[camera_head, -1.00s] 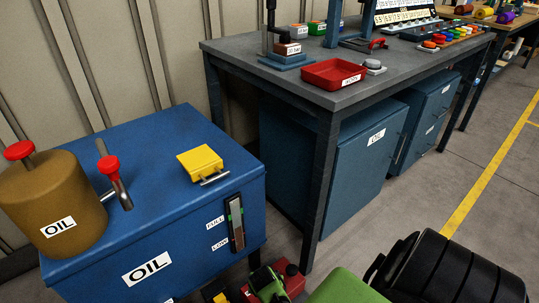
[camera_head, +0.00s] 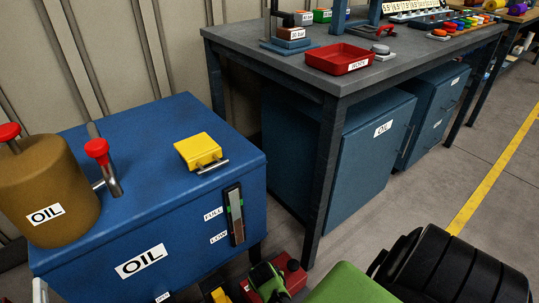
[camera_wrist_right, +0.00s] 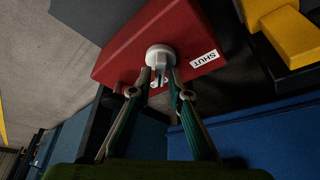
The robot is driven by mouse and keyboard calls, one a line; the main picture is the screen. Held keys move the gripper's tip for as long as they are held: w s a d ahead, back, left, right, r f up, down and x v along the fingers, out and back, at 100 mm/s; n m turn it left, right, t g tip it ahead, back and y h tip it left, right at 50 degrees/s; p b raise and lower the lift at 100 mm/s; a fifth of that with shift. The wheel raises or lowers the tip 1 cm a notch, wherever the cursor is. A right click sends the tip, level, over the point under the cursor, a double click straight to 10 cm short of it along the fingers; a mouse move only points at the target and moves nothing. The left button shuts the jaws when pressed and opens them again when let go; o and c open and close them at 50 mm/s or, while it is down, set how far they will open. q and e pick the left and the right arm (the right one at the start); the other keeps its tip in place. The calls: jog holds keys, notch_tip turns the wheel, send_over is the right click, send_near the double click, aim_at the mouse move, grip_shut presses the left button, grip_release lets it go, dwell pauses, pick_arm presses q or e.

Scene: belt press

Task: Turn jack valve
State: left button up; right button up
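The red jack (camera_head: 290,272) stands on the floor at the bottom of the head view, partly hidden by my right gripper (camera_head: 268,282). In the right wrist view the red jack body (camera_wrist_right: 125,65) carries a round white valve knob (camera_wrist_right: 160,52) beside a label reading SHUT (camera_wrist_right: 204,58). My right gripper (camera_wrist_right: 159,75) reaches to the knob, one finger on each side of its narrow grip tab. The fingers stand apart, with small gaps seeming to show beside the tab; contact is hard to tell. My left gripper is not in view.
A blue oil tank (camera_head: 130,225) with a yellow cap (camera_head: 200,152) stands close to the jack on the left. A workbench (camera_head: 375,85) with blue cabinets stands behind. A yellow block (camera_wrist_right: 285,30) lies near the jack. Open floor (camera_head: 400,205) lies right.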

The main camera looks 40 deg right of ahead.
jog(key=shift+w+d+f+b, duration=0.1)
jog(key=shift+f+b, duration=0.4)
jog(key=shift+f, duration=0.1)
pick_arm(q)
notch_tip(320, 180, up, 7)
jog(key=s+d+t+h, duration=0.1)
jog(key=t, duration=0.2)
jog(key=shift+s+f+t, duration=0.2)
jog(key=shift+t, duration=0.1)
pick_arm(e)
jog(key=shift+d, duration=0.1)
grip_shut()
